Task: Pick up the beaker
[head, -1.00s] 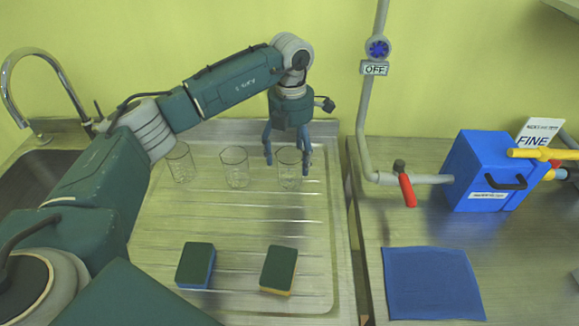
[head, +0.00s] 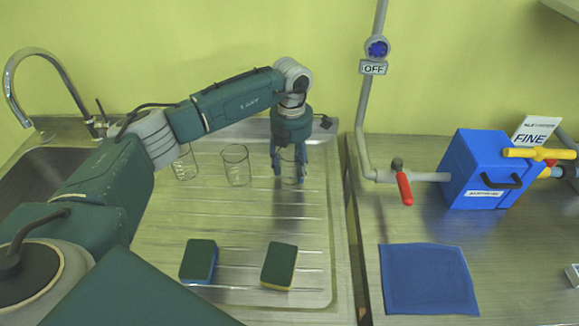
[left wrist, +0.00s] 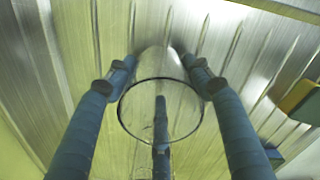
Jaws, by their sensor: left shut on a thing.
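Several glass beakers stand in a row on the metal drainboard (head: 310,222). My left gripper (head: 290,172) points down at the right-hand beaker (head: 289,177), its fingers shut around the glass walls. In the left wrist view the beaker's round rim (left wrist: 160,80) lies between the fingers of the gripper (left wrist: 155,75). The beaker looks upright; I cannot tell whether its base touches the drainboard. The middle beaker (head: 236,166) stands upright and free. The left beaker (head: 185,165) is partly hidden by my left arm. My right gripper is not in view.
Two sponges (head: 199,261) (head: 279,266) lie at the front of the drainboard. A sink and faucet (head: 38,62) are at the left. A pipe with a red-handled valve (head: 404,188), a blue box (head: 485,170) and a blue mat (head: 428,279) are at the right.

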